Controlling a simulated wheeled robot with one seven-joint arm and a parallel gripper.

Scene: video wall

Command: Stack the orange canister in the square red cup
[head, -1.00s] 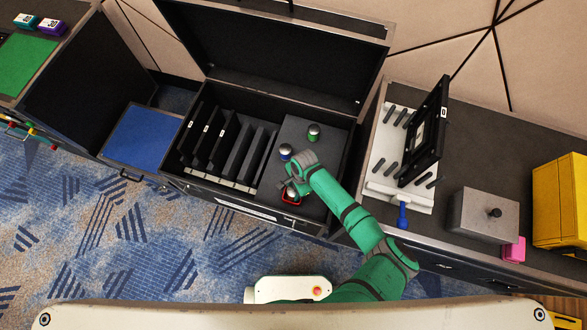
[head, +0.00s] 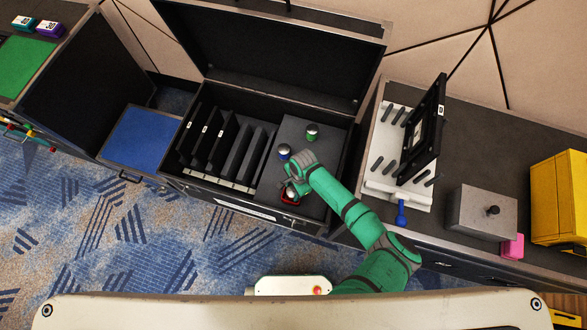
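The square red cup (head: 289,199) sits on the dark grey panel in the open case, near its front edge. My gripper (head: 291,189) is over the cup, at the end of my green arm. A silvery rounded top (head: 293,192) shows at the fingers, just above or inside the cup; I cannot tell which. It looks like a canister, but its orange colour is not visible. The fingers are too small and too covered to tell whether they are shut on it.
A canister with a blue band (head: 284,152) and one with a green band (head: 312,132) stand behind my gripper on the panel. Black slotted dividers (head: 225,150) fill the case's left side. A white pegged stand (head: 385,185) is to the right.

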